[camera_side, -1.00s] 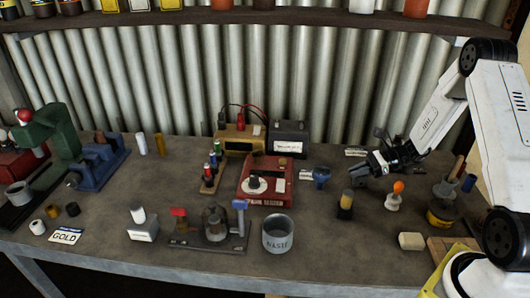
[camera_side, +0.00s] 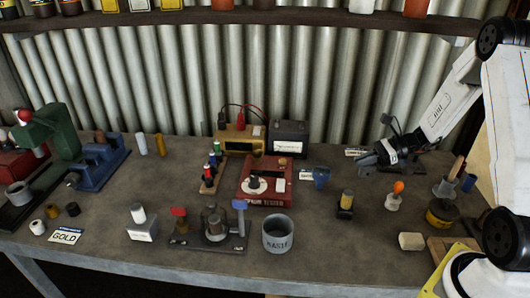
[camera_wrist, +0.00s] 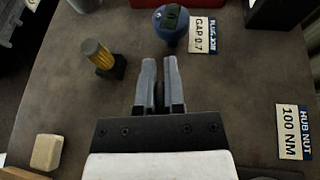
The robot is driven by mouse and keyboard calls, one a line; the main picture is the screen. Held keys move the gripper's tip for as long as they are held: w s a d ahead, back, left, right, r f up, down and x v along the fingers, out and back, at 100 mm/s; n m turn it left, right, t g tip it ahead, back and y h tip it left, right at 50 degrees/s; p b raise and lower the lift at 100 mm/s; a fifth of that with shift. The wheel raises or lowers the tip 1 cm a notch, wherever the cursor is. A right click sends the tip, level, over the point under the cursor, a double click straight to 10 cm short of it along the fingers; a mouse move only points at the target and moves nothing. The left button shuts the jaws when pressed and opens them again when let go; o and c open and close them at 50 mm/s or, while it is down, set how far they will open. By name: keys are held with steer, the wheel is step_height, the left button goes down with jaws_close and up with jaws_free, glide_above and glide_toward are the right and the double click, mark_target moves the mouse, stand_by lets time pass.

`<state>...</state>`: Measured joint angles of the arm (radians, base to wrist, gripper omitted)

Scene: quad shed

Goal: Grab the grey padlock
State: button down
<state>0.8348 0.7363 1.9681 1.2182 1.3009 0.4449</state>
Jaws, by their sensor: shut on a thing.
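My gripper (camera_side: 364,164) is low over the right half of the bench, in front of the corrugated wall. In the wrist view its two grey fingers (camera_wrist: 160,64) are close together with a thin dark gap. They are shut on a small dark thing (camera_wrist: 158,96), mostly hidden between them, which I take to be the grey padlock. Its shape cannot be made out, and no other padlock shows on the bench.
A blue tool (camera_side: 318,177) stands left of my gripper. A yellow-topped piece (camera_side: 346,203) and an orange-knobbed piece (camera_side: 395,194) stand in front. A cream block (camera_side: 411,241) and the waste tin (camera_side: 278,236) lie nearer the front edge. A hub nut label (camera_wrist: 296,132) lies at right.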

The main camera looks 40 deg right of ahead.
steer(key=s+a+r, duration=0.4)
steer(key=s+r, duration=0.4)
steer(key=s, duration=0.3)
steer(key=shift+s, duration=0.3)
stand_by(0.8)
